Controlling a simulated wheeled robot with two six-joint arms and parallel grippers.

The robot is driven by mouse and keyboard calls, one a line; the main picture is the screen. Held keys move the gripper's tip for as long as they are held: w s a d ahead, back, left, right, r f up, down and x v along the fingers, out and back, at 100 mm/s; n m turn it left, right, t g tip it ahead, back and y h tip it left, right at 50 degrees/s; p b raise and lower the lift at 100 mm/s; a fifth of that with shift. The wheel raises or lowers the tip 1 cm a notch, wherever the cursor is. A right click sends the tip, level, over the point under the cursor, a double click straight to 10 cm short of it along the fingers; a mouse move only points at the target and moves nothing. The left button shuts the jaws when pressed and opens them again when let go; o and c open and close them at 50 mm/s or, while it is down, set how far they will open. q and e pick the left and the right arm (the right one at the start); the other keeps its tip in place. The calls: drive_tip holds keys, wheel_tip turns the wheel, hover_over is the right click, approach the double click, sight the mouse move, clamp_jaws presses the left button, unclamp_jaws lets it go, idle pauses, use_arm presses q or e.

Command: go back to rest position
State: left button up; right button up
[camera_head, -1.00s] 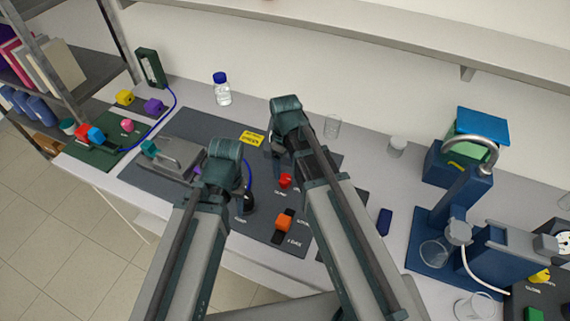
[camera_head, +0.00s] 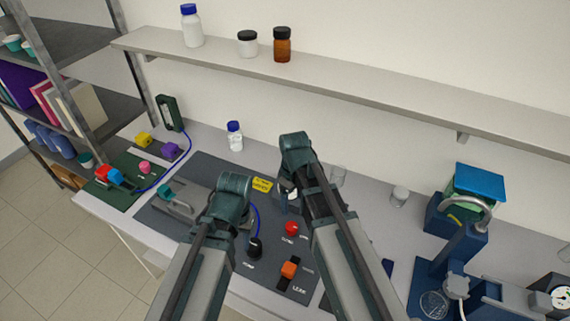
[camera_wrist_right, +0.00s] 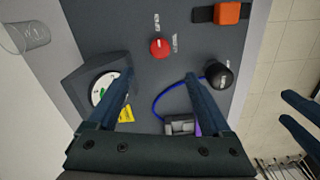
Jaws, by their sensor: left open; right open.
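My left gripper (camera_head: 243,218) hangs over the left part of the dark panel mat (camera_head: 209,174) in the head view, its fingers mostly hidden behind its wrist. My right gripper (camera_head: 289,192) is over the back middle of the same mat, also partly hidden. In the right wrist view the right gripper (camera_wrist_right: 157,82) has its two blue fingers wide apart with nothing held. Below them are a red knob (camera_wrist_right: 159,48), a dial gauge (camera_wrist_right: 104,88) and a black knob (camera_wrist_right: 218,75). Blue fingers, probably of my left gripper (camera_wrist_right: 303,120), show at the right edge.
A blue-capped bottle (camera_head: 234,136) and a clear beaker (camera_head: 338,175) stand behind the mat. The wall shelf (camera_head: 350,98) runs above, with bottles on it. A blue press-like rig (camera_head: 445,240) stands at the right. A metal rack (camera_head: 100,85) stands at the left.

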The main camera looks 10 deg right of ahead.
use_arm(q)
wheel_tip(320, 180, down, 10)
drive_tip(key=b, duration=1)
use_arm(e)
drive_tip(key=s+a+f+m, duration=0.1)
drive_tip(key=s+f, duration=0.2)
drive_tip(key=s+a+f+m, duration=0.2)
drive_tip(key=s+f, duration=0.1)
drive_tip(key=s, duration=0.1)
drive_tip(key=s+a+f+m+h, duration=0.1)
drive_tip(key=s+a+f, duration=0.1)
drive_tip(key=s+f, duration=0.2)
drive_tip(key=shift+s+m, duration=0.2)
drive_tip(key=shift+m, duration=0.1)
use_arm(q)
drive_tip(key=shift+f, duration=0.15)
use_arm(e)
drive_tip(key=shift+s+a+f, duration=0.1)
drive_tip(key=shift+s, duration=0.2)
